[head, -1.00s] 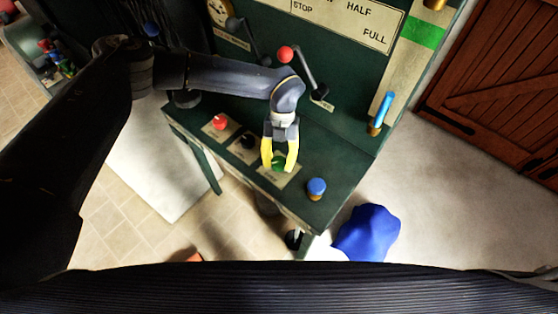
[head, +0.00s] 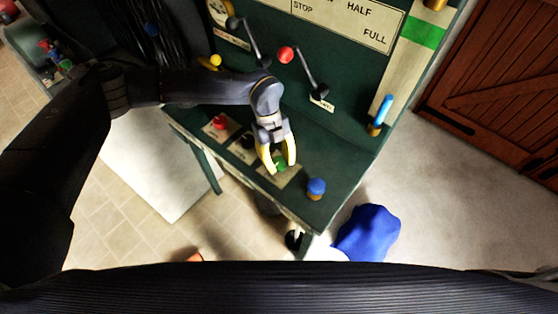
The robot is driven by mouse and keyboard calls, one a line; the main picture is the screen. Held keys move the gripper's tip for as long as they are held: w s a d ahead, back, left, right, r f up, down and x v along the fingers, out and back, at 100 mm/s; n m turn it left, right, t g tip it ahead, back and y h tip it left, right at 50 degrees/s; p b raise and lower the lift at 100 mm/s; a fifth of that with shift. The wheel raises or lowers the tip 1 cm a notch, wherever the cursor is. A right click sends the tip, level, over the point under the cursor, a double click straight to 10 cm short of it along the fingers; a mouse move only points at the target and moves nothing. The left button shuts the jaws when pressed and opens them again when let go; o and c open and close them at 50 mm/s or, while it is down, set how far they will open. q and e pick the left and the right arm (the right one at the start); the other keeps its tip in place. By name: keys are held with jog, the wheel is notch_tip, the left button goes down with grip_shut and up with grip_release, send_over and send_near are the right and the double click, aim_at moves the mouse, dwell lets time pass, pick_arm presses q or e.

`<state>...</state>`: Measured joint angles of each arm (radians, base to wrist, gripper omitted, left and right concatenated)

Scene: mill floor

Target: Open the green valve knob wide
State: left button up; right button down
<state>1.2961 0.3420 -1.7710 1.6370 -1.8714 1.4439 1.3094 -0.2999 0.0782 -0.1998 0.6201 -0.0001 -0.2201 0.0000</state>
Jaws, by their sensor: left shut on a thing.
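The green valve knob (head: 281,164) sits on a pale plate on the sloping shelf of the dark green control panel (head: 338,166). My left gripper (head: 277,167) reaches down over it with its yellow fingers shut on the knob. The fingers hide part of the knob. My right gripper is not in view.
A red knob (head: 220,122) and a black knob (head: 247,141) are left of the green one; a blue-capped knob (head: 316,188) is to its right. A red-ball lever (head: 286,55) and a blue-handled valve (head: 381,115) stand behind. A blue sack-like thing (head: 369,233) lies on the floor.

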pick_arm(q)
jog(key=shift+s+f, duration=0.15)
dwell(0.3)
jog(key=o, duration=1.2)
jog(key=shift+o, duration=0.2)
jog(key=v, duration=1.2)
jog(key=shift+a, duration=0.1)
